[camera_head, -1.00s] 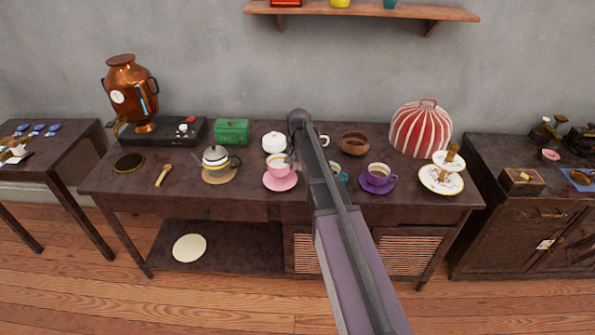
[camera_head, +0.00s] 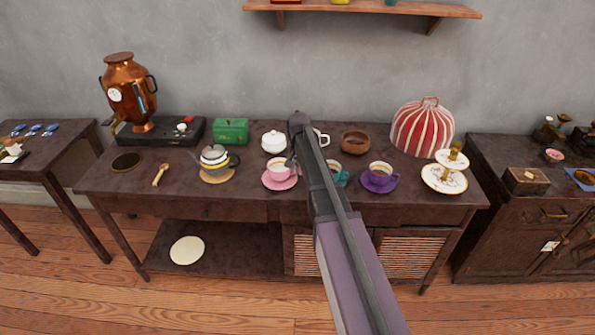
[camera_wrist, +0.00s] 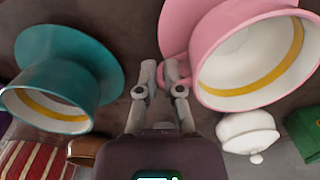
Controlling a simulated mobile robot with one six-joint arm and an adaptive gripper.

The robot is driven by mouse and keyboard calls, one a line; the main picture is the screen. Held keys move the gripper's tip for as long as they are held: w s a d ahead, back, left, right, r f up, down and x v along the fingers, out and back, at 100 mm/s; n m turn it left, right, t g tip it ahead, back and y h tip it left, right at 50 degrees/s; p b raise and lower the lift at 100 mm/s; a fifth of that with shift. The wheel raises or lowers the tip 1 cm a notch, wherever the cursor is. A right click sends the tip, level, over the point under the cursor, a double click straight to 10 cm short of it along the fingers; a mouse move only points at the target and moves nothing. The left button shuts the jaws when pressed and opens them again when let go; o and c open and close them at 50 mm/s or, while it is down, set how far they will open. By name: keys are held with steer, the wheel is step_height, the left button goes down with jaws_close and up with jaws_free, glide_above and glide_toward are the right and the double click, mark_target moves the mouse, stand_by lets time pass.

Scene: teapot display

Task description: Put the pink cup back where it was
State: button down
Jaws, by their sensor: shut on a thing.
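The pink cup (camera_head: 279,173) is upright at the pink saucer (camera_head: 270,184) near the middle of the table, and looks seated on it. In the wrist view the cup (camera_wrist: 245,60) fills the upper right, its white inside and yellow band showing, with the saucer (camera_wrist: 178,28) behind it. My gripper (camera_head: 293,163) is on the cup's right side. In the wrist view my gripper's fingertips (camera_wrist: 166,74) are closed on the cup's pink handle, whose gripped part is mostly hidden.
A teal cup (camera_head: 333,168) stands close on the right, partly behind my arm. A purple cup (camera_head: 380,171) is further right. A white sugar bowl (camera_head: 274,142) is behind the pink cup, and a striped teapot (camera_head: 214,157) is to the left. The table front (camera_head: 240,194) is clear.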

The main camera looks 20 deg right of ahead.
steer(key=shift+f, duration=0.15)
steer(key=c, duration=0.8)
jaws_free()
steer(key=shift+r, duration=0.2)
step_height(320, 180, up, 12)
steer(key=p, duration=1.2)
steer(key=shift+d, duration=0.1)
steer(key=s+a+n, duration=0.2)
steer(key=s, duration=0.7)
steer(key=s+a+n, duration=0.2)
steer(key=s, duration=0.7)
steer(key=s+a+n, duration=0.2)
steer(key=s+a, duration=0.1)
steer(key=s, duration=0.6)
steer(key=shift+s, duration=0.15)
